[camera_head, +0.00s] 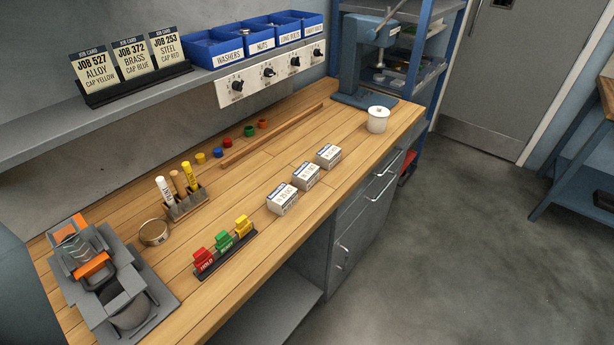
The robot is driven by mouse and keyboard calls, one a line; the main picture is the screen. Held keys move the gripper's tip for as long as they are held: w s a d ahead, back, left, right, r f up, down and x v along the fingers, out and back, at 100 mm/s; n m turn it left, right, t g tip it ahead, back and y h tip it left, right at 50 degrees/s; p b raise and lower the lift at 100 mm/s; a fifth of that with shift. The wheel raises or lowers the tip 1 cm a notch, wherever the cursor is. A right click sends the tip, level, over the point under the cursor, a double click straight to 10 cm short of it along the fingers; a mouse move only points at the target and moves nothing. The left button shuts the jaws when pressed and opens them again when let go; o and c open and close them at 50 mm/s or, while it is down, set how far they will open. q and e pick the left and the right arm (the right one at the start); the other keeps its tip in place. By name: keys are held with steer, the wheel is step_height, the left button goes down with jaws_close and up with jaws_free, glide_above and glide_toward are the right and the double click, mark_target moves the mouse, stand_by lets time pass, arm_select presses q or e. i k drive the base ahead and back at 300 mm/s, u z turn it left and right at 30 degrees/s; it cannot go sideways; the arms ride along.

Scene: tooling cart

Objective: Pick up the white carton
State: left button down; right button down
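Three small white cartons with dark bands and printed labels stand in a slanting row on the wooden bench, right of its middle. The near carton (282,200) is closest to the front edge, the middle carton (306,177) is behind it, and the far carton (328,156) is furthest back. They stand apart from each other. Their print is too small to read surely. Neither of my grippers shows in the head view.
The wooden bench (290,130) has clear room around the cartons. A rack of red, green and yellow tags (225,252) stands left of them. A white lidded pot (377,119) stands beyond. A grey fixture with orange parts (90,262) occupies the left end.

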mark_target(303, 178)
steer(key=k, duration=0.5)
steer(key=z, duration=2.05)
steer(key=i, duration=1.55)
steer(key=u, duration=1.9)
